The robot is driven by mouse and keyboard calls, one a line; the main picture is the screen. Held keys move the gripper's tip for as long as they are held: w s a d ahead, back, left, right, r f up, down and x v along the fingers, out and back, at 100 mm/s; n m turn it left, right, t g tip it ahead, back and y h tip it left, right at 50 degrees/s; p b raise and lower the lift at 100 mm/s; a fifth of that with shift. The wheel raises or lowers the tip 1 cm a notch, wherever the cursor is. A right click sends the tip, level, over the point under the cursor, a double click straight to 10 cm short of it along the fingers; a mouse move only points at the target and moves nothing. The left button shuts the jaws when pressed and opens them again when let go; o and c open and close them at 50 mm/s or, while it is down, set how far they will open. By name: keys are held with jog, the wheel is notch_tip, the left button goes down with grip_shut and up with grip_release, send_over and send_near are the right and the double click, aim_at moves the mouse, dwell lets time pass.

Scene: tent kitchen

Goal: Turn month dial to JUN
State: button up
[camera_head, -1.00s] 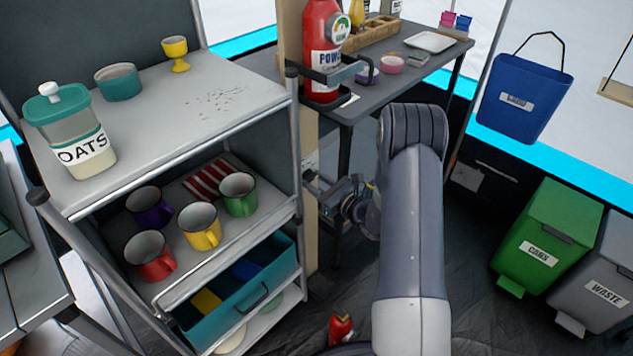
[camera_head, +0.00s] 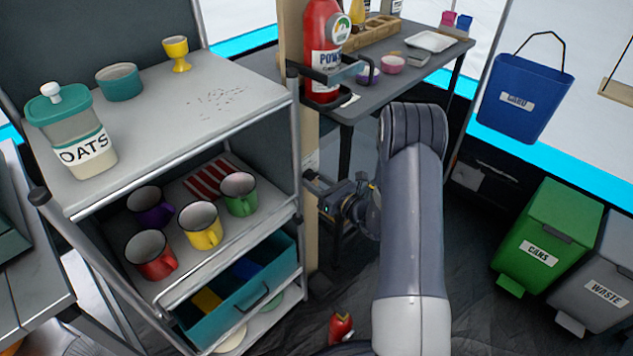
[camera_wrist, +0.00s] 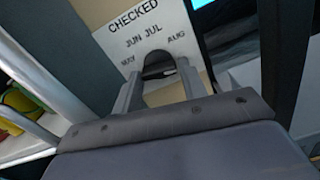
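The month dial (camera_wrist: 157,63) shows in the wrist view as a dark round knob on a white label (camera_wrist: 143,22). The label reads CHECKED, with MAY, JUN, JUL and AUG around the upper part of the dial. My gripper (camera_wrist: 160,74) has its two fingers apart, one on each side of the dial. I cannot tell whether they touch it. The dial's pointer cannot be read, and its lower part is hidden. In the head view my gripper (camera_head: 318,187) is at the wooden post, and the dial is not clearly visible there.
The label is on a wooden post (camera_head: 309,235) beside the metal shelf cart (camera_head: 170,90), which holds mugs and an oats jar. A grey table (camera_head: 385,75) stands behind my arm. A red extinguisher (camera_head: 322,60) hangs above. Green (camera_head: 548,235) and grey bins stand at right.

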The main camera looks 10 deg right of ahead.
jog(key=o, duration=0.4)
jog(key=shift+c, duration=0.2)
jog(key=p+v, duration=0.1)
jog(key=v, duration=0.9)
jog(key=shift+s+d, duration=0.25)
jog(key=shift+s, duration=0.1)
jog(key=b+x, duration=0.1)
jog(key=x, duration=1)
jog(key=shift+s+d, duration=0.1)
